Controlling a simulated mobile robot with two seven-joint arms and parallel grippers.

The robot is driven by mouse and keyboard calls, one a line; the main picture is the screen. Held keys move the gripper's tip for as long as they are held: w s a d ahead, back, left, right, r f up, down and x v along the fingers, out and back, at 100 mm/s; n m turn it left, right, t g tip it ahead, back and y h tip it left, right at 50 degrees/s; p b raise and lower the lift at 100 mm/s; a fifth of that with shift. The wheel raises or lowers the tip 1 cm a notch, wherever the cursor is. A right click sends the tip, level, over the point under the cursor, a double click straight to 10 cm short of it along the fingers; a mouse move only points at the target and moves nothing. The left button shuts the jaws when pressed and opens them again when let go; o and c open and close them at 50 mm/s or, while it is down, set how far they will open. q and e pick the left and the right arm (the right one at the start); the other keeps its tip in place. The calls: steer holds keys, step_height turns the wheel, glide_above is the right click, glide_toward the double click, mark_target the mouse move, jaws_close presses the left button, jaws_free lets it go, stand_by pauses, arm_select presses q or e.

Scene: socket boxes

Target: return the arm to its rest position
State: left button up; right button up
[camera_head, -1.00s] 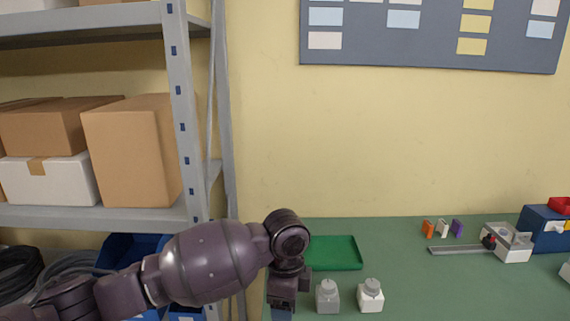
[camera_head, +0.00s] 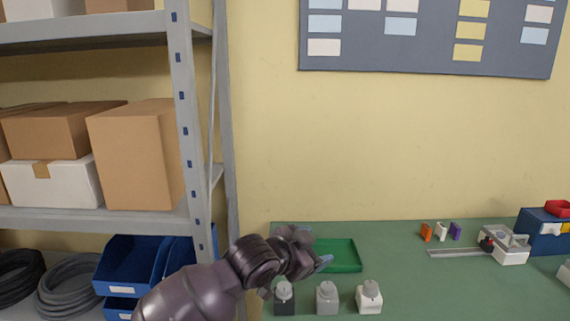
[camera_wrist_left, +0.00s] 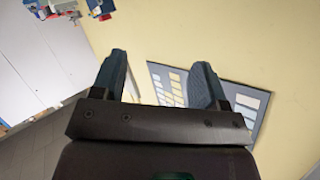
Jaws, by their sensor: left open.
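My left arm comes in from the lower left in the head view. Its gripper (camera_head: 322,262) is over the left part of the green tray (camera_head: 345,255), above the table. In the left wrist view the two fingers of the left gripper (camera_wrist_left: 160,80) stand apart with nothing between them. Behind them are the yellow wall and the grey wall board (camera_wrist_left: 170,72). My right gripper is in neither view.
A dark socket box (camera_head: 284,300), a grey one (camera_head: 327,298) and a white one (camera_head: 369,297) stand in front of the tray. Small coloured parts (camera_head: 440,232) and a blue bin (camera_head: 545,232) are at the right. A metal shelf (camera_head: 190,130) stands left.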

arm_select(q)
steer(key=s+a+f+n+t+y, duration=0.4)
steer(key=a+f, duration=0.3)
steer(key=a, duration=0.4)
steer(key=s+a+f+n+t+y, duration=0.1)
steer(key=s+a+f+n+t, duration=0.1)
steer(key=s+a+f+n, duration=0.45)
steer(key=s+a+f+n+g+y, duration=0.2)
steer(key=s+a+f+g+y, duration=0.2)
steer(key=s+a+f, duration=1.2)
steer(key=s+f+y, duration=0.1)
steer(key=s+f, duration=0.1)
steer(key=s, duration=0.2)
steer(key=shift+f+g, duration=0.2)
steer(key=shift+g, duration=0.1)
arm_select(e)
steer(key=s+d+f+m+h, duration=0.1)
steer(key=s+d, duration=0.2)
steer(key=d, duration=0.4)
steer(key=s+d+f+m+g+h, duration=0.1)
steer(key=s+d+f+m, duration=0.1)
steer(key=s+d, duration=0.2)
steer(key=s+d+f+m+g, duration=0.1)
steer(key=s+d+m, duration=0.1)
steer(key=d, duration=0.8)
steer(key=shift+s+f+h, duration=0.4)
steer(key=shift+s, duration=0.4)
